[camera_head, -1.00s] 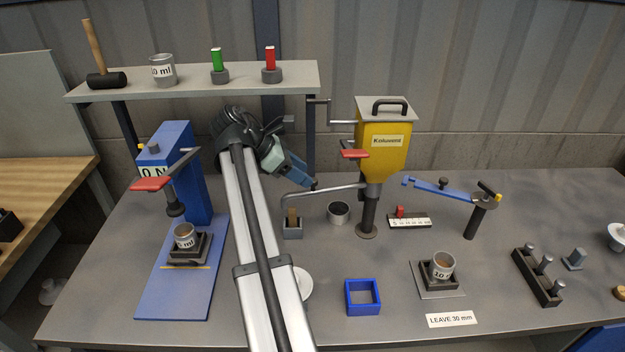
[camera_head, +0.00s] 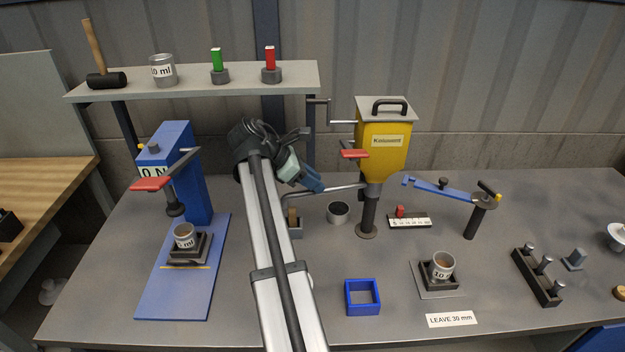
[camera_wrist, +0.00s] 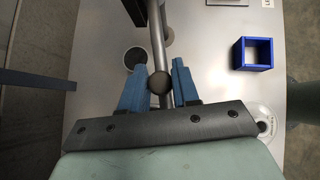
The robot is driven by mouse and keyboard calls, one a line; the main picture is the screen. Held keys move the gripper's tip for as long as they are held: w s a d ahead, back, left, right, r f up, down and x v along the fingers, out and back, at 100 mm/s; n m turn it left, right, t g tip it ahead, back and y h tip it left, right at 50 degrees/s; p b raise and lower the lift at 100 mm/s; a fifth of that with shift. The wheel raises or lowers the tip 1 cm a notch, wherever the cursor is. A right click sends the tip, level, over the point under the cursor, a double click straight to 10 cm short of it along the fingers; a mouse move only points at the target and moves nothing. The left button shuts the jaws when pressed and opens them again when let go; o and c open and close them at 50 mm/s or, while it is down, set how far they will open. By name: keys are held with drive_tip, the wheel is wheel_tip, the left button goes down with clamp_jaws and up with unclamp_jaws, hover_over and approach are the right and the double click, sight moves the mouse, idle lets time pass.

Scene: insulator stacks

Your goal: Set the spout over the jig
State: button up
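The spout (camera_head: 335,190) is a grey pipe reaching left from the post under the yellow hopper (camera_head: 383,140). Its bent end is partly behind my gripper, near a small grey block (camera_head: 296,233). A black square jig (camera_head: 452,284) on a thin plate stands front right, holding a labelled cup (camera_head: 443,266). The spout is apart from it. My gripper (camera_head: 320,187) is at the spout's left part. In the wrist view, the blue fingers (camera_wrist: 160,78) stand on either side of the spout (camera_wrist: 158,40) and its round knob, seemingly with gaps. Contact is unclear.
A blue square frame (camera_head: 362,311) lies front centre. A blue press (camera_head: 180,185) stands left.

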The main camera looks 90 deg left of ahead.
clamp_jaws()
drive_tip(key=w+d+n+g+y, duration=0.1)
drive_tip(key=w+d+n+y, duration=0.1)
drive_tip(key=d, duration=0.4)
drive_tip(key=shift+w+n+y, duration=0.35)
drive_tip(key=shift+n+y, duration=0.25)
drive_tip(key=shift+n, duration=0.6)
drive_tip(key=shift+o, duration=2.3)
unclamp_jaws()
